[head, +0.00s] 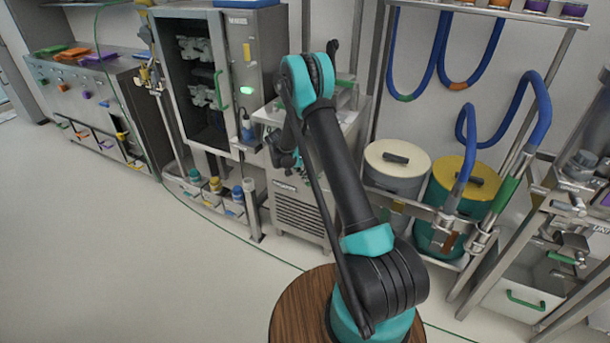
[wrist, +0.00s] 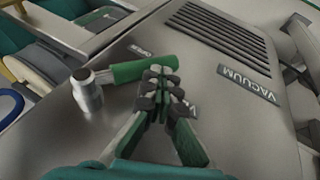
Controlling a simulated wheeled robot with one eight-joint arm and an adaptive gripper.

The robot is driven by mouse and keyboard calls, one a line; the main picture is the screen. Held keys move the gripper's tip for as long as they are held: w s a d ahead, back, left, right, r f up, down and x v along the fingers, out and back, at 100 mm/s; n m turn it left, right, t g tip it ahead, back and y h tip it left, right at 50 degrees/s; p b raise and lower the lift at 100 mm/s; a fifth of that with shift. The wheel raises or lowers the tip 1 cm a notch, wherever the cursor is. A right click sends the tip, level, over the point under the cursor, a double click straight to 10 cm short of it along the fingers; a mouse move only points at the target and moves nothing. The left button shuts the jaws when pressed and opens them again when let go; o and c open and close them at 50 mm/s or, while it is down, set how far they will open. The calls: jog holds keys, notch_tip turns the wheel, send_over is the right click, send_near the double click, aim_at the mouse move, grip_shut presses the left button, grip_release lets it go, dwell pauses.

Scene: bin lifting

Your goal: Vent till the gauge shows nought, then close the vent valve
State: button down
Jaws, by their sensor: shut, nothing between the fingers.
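In the wrist view a valve with a green lever handle (wrist: 146,68) and a round metal stem (wrist: 86,92) stands on a grey metal panel. The lever points right, beside an OPEN label (wrist: 140,50). A second small label (wrist: 190,108) is partly hidden by my fingers. My gripper (wrist: 162,84) is shut and empty, its fingertips at the near side of the lever's outer end. I cannot tell whether they touch it. No gauge can be made out. In the head view my arm hides most of the valve area on the steel unit (head: 300,203).
The panel carries a VACUUM label (wrist: 248,83) and a slotted grille (wrist: 215,38). In the head view a glass-doored cabinet (head: 245,45) stands left of the unit, and two lidded drums (head: 398,165) stand right. Open floor (head: 110,250) lies at front left.

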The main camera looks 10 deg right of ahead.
jog(key=shift+s+d+f, duration=0.2)
jog(key=shift+d+f, duration=0.1)
jog(key=shift+f, duration=0.25)
jog(key=shift+s+d+f, duration=0.2)
jog(key=shift+d+f, duration=0.05)
jog(key=shift+f, duration=0.3)
jog(key=shift+s+d+f, duration=0.5)
jog(key=shift+d+f, duration=0.2)
jog(key=shift+d, duration=0.05)
jog(key=h, duration=0.1)
send_near(311, 182)
jog(key=a, duration=0.4)
jog(key=x, duration=0.3)
jog(key=d+r+x, duration=0.1)
jog(key=x, duration=0.3)
jog(key=d+x, duration=0.1)
jog(key=x, duration=0.3)
jog(key=shift+s+d+r, duration=0.15)
jog(key=shift+s+d, duration=0.25)
jog(key=shift+d, duration=0.35)
